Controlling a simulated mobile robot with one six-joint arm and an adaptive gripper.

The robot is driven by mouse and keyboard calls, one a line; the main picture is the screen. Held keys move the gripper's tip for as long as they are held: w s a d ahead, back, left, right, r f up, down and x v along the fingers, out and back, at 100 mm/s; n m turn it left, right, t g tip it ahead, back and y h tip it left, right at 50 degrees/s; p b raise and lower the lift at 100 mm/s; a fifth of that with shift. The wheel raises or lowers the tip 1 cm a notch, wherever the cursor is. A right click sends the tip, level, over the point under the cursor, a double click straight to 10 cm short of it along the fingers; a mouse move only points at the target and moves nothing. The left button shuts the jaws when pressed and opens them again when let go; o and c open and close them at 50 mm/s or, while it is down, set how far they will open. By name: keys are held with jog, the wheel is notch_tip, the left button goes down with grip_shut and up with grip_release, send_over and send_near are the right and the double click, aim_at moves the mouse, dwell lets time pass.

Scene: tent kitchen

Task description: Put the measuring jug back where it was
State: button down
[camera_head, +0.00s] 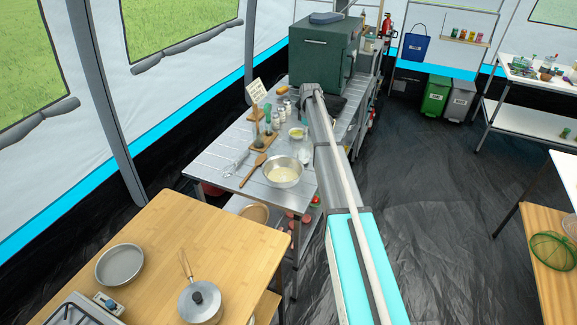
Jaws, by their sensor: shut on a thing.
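My arm (325,165) reaches from the bottom of the picture up over the right side of the steel table (212,160). My gripper's fingers do not show; the arm hides the space behind its far end. A dark shape (333,104) shows beside the arm's far end, too unclear to name. I cannot make out the measuring jug anywhere. A small pale vessel (297,133) with something yellowish in it stands on the steel table, left of my arm. It is too small to tell if it is a jug.
A metal bowl (283,173) with pale contents stands near the steel table's front edge. A whisk (235,163), a wooden spoon (252,169) and small bottles are close by. A green oven-like box (324,54) stands behind.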

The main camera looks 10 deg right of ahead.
notch_tip(320, 180, up, 17)
jog(key=p, duration=1.7)
jog(key=shift+r, duration=0.2)
jog(key=shift+s, duration=0.15)
